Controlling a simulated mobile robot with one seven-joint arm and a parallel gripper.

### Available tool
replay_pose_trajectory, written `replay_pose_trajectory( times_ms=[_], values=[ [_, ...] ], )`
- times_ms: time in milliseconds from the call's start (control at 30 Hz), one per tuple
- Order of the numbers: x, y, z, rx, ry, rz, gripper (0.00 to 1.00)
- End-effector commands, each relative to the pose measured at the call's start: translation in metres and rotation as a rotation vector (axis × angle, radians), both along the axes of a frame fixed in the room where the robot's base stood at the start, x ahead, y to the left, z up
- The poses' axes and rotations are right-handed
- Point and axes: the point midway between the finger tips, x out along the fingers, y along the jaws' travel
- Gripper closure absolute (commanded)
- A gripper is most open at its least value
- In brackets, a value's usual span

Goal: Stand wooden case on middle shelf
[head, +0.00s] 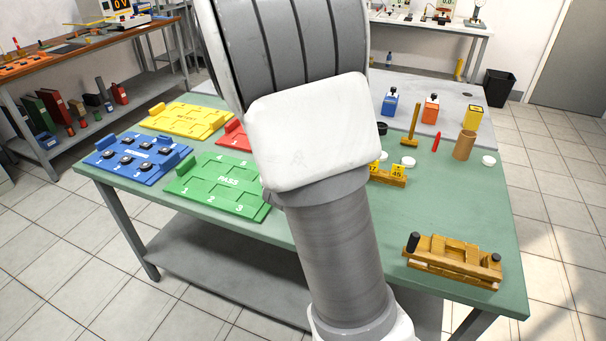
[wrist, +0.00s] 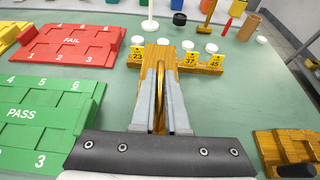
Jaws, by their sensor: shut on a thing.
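In the wrist view my gripper (wrist: 160,74) is shut on a narrow wooden thing (wrist: 159,54), seen end-on with a golden curved strip between the fingers. It looks like the wooden case, but most of it is hidden by the fingers. It is above the green table, in front of or over a wooden rack (wrist: 204,67) with yellow number tags; contact with the rack cannot be told. In the head view my arm hides the gripper and the held thing. A shelf (head: 60,155) under the left bench holds upright folders and small items; which shelf is the middle one is unclear.
The green table (head: 330,232) carries a green PASS tray (head: 215,205), a blue tray (head: 105,165), a yellow tray (head: 185,122) and a red FAIL tray (wrist: 75,45). A wooden fixture (head: 450,265) stands at the right front. Bottles and a mallet (head: 411,125) are behind.

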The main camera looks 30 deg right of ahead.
Motion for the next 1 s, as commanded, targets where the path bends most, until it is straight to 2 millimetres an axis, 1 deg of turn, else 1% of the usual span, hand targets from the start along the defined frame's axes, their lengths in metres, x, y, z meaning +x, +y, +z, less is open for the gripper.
replay_pose_trajectory(
  times_ms=[33,200,300,400,500,633,800,900,1000],
  values=[
    [0.01,0.001,-0.007,-0.003,-0.001,0.001,1.0],
    [0.04,0.004,-0.024,-0.003,-0.002,0.001,1.0],
    [0.055,0.006,-0.034,-0.002,-0.002,0.002,1.0],
    [0.067,0.007,-0.04,-0.002,-0.003,0.0,1.0],
    [0.073,0.008,-0.043,-0.001,-0.003,0.001,1.0],
    [0.075,0.008,-0.049,-0.001,-0.002,0.001,1.0],
    [0.074,0.008,-0.073,-0.003,0.001,0.001,1.0],
    [0.074,0.008,-0.084,-0.003,-0.001,0.0,1.0],
    [0.074,0.008,-0.084,-0.002,-0.004,0.0,1.0]
  ],
)
